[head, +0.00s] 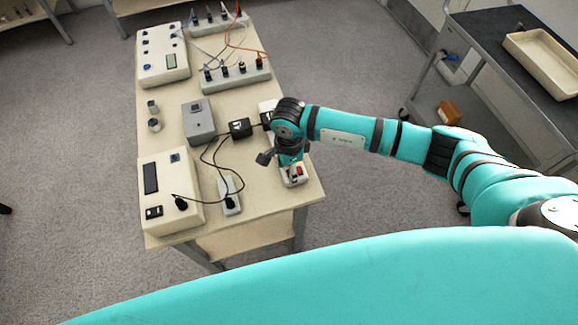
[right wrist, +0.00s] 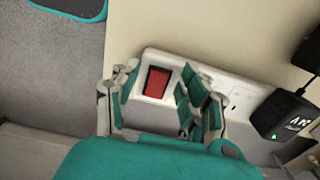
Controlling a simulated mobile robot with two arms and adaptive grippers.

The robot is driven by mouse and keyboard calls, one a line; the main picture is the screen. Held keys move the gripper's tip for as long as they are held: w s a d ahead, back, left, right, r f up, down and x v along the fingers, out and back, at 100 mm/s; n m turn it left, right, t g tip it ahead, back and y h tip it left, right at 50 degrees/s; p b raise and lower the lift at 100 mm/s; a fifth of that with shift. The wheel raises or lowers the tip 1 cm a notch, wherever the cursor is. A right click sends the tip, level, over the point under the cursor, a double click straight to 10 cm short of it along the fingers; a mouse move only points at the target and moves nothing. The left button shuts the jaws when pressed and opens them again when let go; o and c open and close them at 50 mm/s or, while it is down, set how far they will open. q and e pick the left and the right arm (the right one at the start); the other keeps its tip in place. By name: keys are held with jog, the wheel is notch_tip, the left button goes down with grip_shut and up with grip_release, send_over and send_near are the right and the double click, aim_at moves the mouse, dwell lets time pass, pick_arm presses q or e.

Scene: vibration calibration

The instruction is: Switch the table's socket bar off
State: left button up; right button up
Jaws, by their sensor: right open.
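The white socket bar (head: 297,183) lies along the right edge of the table, partly hidden under my right arm in the head view. In the right wrist view the bar (right wrist: 150,56) carries a red rocker switch (right wrist: 158,82) at one end and outlets beside it. My right gripper (head: 291,170) is over the switch end of the bar. In the right wrist view its open fingers (right wrist: 158,103) stand on either side of the red switch, with nothing held. I cannot tell whether they touch the bar. My left gripper is not in view.
A black adapter (right wrist: 284,115) with a green light is plugged into the bar. The table (head: 262,208) also holds a meter box (head: 170,192), a grey box (head: 199,121), a black power brick (head: 240,128) and cables. A dark-topped cart (head: 490,40) stands at right.

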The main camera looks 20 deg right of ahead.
jog(key=shift+f, duration=0.1)
grip_shut()
jog(key=shift+d+f+b, duration=0.1)
jog(key=shift+f+b, duration=0.05)
jog(key=shift+b, duration=0.25)
jog(key=shift+d+y+b, duration=0.2)
jog(key=shift+y+b, duration=0.8)
jog(key=shift+b, duration=0.2)
jog(key=shift+r+y+b, duration=0.25)
jog(key=shift+y+b, duration=0.15)
jog(key=shift+y, duration=0.1)
jog(key=shift+r, duration=0.15)
grip_release()
